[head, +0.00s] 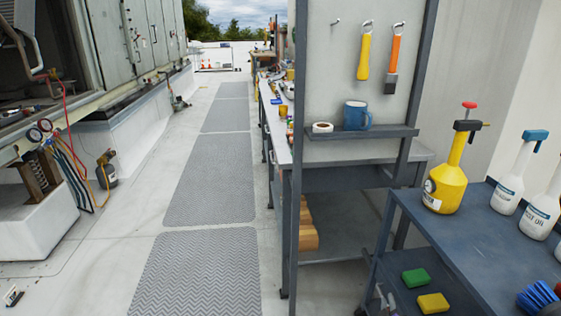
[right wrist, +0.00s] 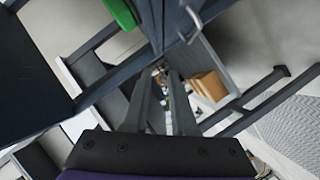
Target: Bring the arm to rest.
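My right gripper (right wrist: 163,85) shows in the right wrist view as two dark fingers reaching away from the camera. A gap runs between them, and I see nothing held in it. Past the fingers are dark frame bars, a shelf with brown boxes (right wrist: 210,86) and pale floor. A green block (right wrist: 122,12) lies at the top edge of that view. I cannot clearly make out either gripper in the head view. My left gripper is in neither view.
A dark cart (head: 455,245) stands close at right, bearing a yellow sprayer (head: 446,187), white bottles and a blue brush. The matted walkway (head: 205,190) is clear.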

